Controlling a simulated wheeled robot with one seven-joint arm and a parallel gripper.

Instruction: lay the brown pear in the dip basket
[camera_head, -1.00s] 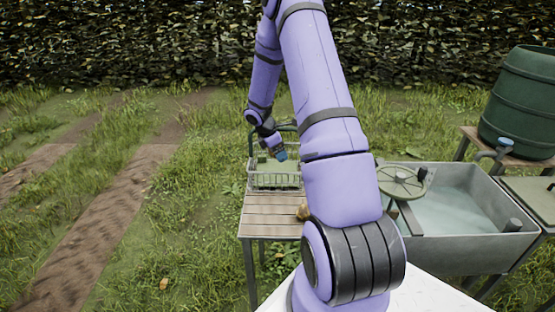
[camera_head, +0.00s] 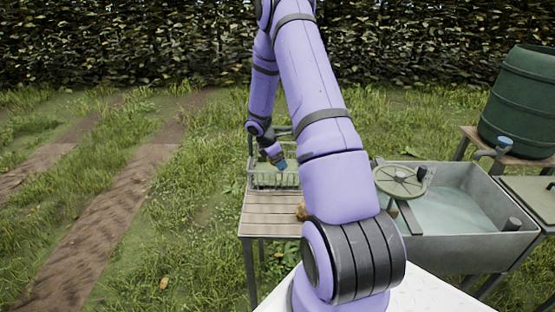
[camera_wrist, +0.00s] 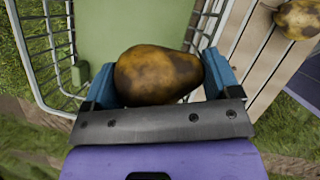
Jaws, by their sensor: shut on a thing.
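A brown, dark-blotched pear (camera_wrist: 158,75) is between the blue fingers of my gripper (camera_wrist: 158,82) in the wrist view. My gripper is shut on it and holds it over the dip basket (camera_wrist: 38,72), near the basket's slatted-table side. In the head view my gripper (camera_head: 279,163) is at the wire dip basket (camera_head: 262,181), and the pear it holds cannot be made out there. The basket has a pale green floor. I cannot tell whether the pear touches it.
A second brownish pear (camera_wrist: 298,18) lies on the slatted table (camera_wrist: 262,58) beside the basket; it also shows in the head view (camera_head: 301,211). A metal water trough (camera_head: 470,245) with a round wheel (camera_head: 399,180) stands to the right. A green barrel (camera_head: 520,105) is behind it.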

